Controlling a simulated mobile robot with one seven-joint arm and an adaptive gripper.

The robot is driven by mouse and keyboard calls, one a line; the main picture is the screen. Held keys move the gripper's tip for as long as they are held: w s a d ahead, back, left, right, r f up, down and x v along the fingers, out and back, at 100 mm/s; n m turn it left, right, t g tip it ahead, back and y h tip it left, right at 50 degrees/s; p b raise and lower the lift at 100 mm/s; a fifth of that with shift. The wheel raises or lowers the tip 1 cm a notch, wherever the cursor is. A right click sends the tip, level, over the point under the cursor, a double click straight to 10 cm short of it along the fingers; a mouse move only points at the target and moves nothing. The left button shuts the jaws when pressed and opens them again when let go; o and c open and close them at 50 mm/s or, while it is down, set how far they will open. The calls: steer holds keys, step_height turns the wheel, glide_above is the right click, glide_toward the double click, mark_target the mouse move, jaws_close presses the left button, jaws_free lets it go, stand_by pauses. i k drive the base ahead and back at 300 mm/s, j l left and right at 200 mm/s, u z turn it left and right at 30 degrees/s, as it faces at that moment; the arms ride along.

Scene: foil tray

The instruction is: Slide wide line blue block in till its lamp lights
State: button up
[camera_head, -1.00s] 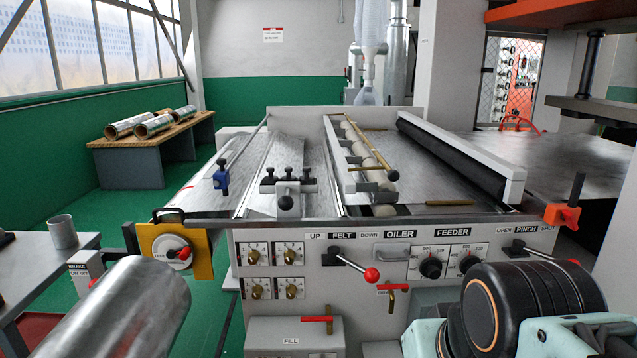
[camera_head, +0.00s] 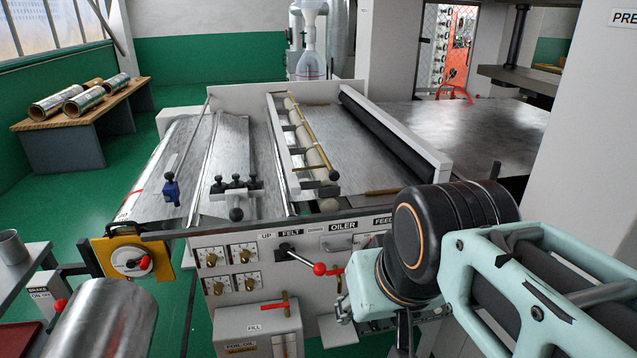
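A small blue block (camera_head: 170,190) sits near the front left of the machine, at the near end of a thin rail over the foil-covered bed (camera_head: 160,213). It stands apart from the dark clamp-like piece with a ball knob (camera_head: 236,190) to its right. I cannot make out a lit lamp by the block. My arm's teal links and black joint fill the lower right, in front of the machine's panel. My gripper cannot be made out in this view; the arm hides part of the panel.
A red-knobbed lever (camera_head: 319,268) and a red-handled valve (camera_head: 270,304) stick out from the front panel. A metal roll (camera_head: 103,322) stands in the near left. Foil rolls lie on a far bench (camera_head: 70,115).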

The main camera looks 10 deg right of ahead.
mark_target(171, 188)
steer(key=z, duration=0.9)
steer(key=l+u, duration=0.15)
steer(key=u, duration=1.7)
